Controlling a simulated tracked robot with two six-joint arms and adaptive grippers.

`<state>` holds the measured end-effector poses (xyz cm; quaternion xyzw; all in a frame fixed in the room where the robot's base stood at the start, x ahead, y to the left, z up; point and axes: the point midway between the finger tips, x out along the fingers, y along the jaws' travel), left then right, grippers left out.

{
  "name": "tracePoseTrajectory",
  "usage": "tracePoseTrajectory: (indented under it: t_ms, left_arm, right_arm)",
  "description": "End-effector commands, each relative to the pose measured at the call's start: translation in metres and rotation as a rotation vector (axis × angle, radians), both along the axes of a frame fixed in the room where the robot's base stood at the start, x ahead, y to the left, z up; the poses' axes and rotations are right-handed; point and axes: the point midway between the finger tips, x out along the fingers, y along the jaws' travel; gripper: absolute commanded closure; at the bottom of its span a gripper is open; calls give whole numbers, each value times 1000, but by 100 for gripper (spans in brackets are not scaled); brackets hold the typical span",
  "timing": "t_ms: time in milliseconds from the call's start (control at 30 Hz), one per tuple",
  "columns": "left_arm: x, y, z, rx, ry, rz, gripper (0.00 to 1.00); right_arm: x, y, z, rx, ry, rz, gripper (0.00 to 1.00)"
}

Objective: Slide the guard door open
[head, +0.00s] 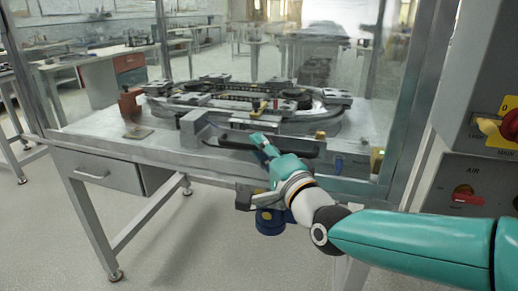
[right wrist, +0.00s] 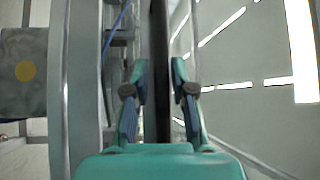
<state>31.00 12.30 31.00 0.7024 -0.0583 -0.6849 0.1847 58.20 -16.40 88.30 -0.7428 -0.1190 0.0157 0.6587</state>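The guard around the ring track (head: 250,97) has clear panels in a grey metal frame (head: 405,85). A long dark bar (head: 297,146), which looks like the door's handle, runs along the front edge of the machine table. My right gripper (head: 262,143) is at this bar, partly over its left half. In the right wrist view, the dark bar (right wrist: 160,75) runs between the two teal fingertips of the right gripper (right wrist: 158,85). The fingers stand apart, one on each side, with a thin gap at the left. My left gripper is not in view.
A control panel (head: 490,120) with a red and yellow switch and an air knob stands close at the right. A drawer (head: 97,172) is under the table at the left. A blue round unit (head: 269,221) hangs below the table front. Benches fill the background.

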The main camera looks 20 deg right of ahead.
Motion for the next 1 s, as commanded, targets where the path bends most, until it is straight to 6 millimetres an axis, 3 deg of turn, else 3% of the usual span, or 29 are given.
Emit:
tracePoseTrajectory:
  t_ms: [167,333,600,633,767,1000]
  left_arm:
    - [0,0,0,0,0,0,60]
    - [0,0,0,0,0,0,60]
    - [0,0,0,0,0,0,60]
    - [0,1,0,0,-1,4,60]
    - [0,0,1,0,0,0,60]
    - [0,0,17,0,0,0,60]
  right_arm:
    - [0,0,0,0,0,0,75]
    - [0,0,0,0,0,0,100]
    - [0,0,-1,-1,3,0,100]
    - [0,9,-1,0,3,7,100]
    - [0,3,1,-1,3,4,100]
    - [3,14,31,-2,-4,25,100]
